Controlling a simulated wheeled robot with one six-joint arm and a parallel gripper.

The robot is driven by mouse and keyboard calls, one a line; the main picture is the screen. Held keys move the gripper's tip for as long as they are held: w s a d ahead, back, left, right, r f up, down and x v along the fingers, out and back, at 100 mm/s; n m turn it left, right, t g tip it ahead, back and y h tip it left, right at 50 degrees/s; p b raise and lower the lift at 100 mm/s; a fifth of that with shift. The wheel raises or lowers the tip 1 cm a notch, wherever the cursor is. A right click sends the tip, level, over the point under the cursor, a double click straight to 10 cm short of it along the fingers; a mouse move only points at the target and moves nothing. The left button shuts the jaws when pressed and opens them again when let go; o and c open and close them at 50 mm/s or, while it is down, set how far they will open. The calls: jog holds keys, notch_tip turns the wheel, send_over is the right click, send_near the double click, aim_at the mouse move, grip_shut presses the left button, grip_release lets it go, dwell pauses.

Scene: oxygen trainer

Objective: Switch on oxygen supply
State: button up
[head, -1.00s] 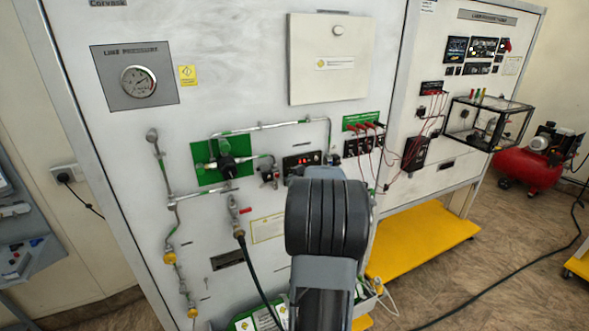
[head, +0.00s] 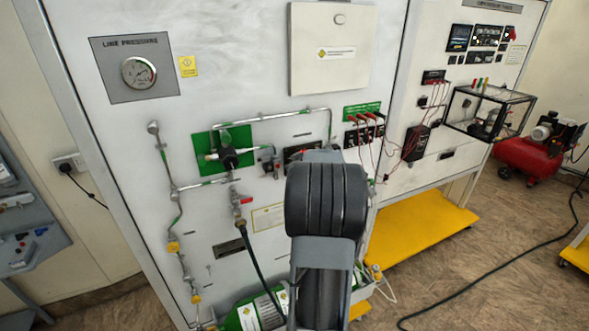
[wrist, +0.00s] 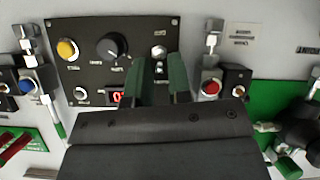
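A black control box (wrist: 115,60) fills the upper left of the wrist view. It carries a yellow button (wrist: 68,49), a black rotary knob (wrist: 111,46), small silver switches and a lit red display (wrist: 118,97). My gripper (wrist: 163,72) has two green fingers a little apart. They point at the box's right part, around a small silver switch (wrist: 159,52); contact cannot be told. In the head view my arm hides the gripper and most of this box (head: 293,150). Left of it are a black valve knob (head: 229,158) on a green plate (head: 205,144) and a red-handled valve (head: 245,200).
A red button (wrist: 211,88) and a blue button (wrist: 27,87) flank the box in the wrist view. A green cylinder (head: 240,318) lies below the panel with a black hose. A yellow base (head: 420,222) and a red compressor (head: 525,158) stand at right.

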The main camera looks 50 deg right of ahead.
jog(key=shift+o, duration=1.1)
jog(key=shift+s, duration=0.1)
jog(key=v, duration=1.3)
jog(key=shift+s, duration=0.35)
jog(key=shift+r, duration=0.1)
